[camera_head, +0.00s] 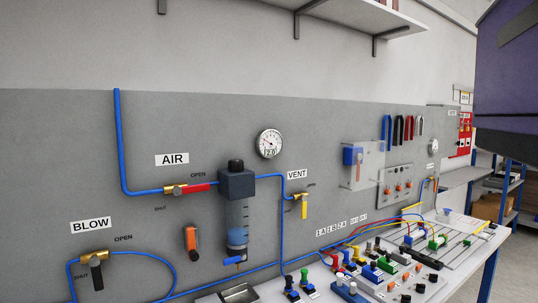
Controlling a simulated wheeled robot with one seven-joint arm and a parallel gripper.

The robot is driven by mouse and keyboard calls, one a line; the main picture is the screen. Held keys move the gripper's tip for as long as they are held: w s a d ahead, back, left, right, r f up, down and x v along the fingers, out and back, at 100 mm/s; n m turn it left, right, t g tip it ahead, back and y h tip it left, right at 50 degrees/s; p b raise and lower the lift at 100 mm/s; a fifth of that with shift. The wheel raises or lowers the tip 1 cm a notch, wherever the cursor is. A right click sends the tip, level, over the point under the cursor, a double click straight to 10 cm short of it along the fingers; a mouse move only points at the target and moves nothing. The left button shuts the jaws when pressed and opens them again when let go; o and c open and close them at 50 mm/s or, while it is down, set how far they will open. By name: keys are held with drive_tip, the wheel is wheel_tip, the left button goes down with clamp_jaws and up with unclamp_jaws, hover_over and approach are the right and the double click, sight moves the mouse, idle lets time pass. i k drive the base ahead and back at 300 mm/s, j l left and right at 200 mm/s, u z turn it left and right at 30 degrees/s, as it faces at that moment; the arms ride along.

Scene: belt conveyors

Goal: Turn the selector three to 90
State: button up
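My gripper does not show in the head view.
A bench (465,255) below the panel holds several coloured blocks, knobs and cables. Left on the panel are a filter unit (236,187), blue air pipes, a red-handled AIR valve (190,189), a yellow-handled VENT valve (304,206) and a round gauge (269,143). A shelf (350,18) hangs above.

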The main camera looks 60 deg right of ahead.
sight(433, 277)
drive_tip(key=z, duration=0.4)
drive_tip(key=l+z, duration=0.1)
drive_tip(key=z, duration=0.3)
drive_tip(key=i+z, duration=0.1)
drive_tip(key=z, duration=1.15)
drive_tip(key=i+l, duration=0.05)
